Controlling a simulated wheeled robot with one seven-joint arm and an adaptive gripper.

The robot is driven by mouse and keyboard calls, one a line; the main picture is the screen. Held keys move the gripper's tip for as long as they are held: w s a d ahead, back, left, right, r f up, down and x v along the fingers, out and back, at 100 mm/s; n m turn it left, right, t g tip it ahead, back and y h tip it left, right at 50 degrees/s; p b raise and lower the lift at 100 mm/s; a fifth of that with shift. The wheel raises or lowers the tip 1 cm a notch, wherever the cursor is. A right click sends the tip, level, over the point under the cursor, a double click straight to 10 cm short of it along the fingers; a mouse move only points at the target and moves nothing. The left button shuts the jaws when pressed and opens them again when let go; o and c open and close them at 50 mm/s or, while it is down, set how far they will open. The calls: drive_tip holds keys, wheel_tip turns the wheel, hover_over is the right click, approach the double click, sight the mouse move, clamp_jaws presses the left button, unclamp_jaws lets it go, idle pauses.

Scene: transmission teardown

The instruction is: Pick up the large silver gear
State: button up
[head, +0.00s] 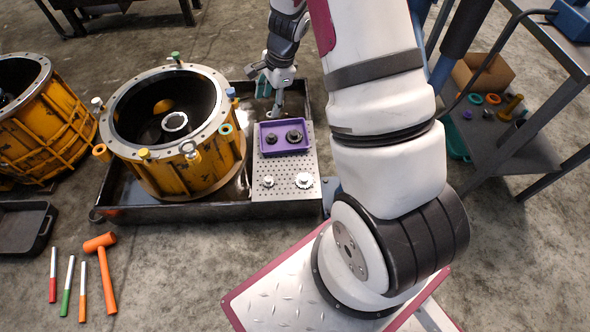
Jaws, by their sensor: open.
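The large silver gear (304,180) lies flat on a perforated metal plate (286,201), near its front right corner. A smaller silver gear (268,181) lies just left of it. My gripper (270,98) is open and points down, beyond the purple tray and well away from the large silver gear. Its fingers look empty, though they are small in this view.
A purple tray (264,150) with two dark gears sits on the plate behind the silver gears. A yellow housing (186,176) stands left of the plate in a black drip tray (225,211). A hammer (103,262) and several hand tools lie on the floor.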

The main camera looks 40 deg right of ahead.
drive_tip(key=s+d+f+m+g+b, duration=0.1)
drive_tip(key=d+f+m+b, duration=0.3)
drive_tip(key=f, duration=1)
drive_tip(key=m+g+h+b, duration=0.1)
drive_tip(key=m+h+b, duration=0.1)
drive_tip(key=m, duration=0.1)
hover_over(305, 177)
wheel_tip(305, 177, down, 14)
wheel_tip(305, 177, down, 8)
drive_tip(key=b, duration=0.3)
drive_tip(key=shift+d, duration=0.15)
drive_tip(key=shift+a+f+b, duration=0.15)
drive_tip(key=shift+f+b, duration=0.7)
drive_tip(key=shift+f, duration=0.6)
drive_tip(key=shift+a+f+b, duration=0.1)
drive_tip(key=shift+f+b, duration=0.7)
drive_tip(key=shift+f, duration=0.65)
drive_tip(key=shift+r, duration=0.1)
clamp_jaws()
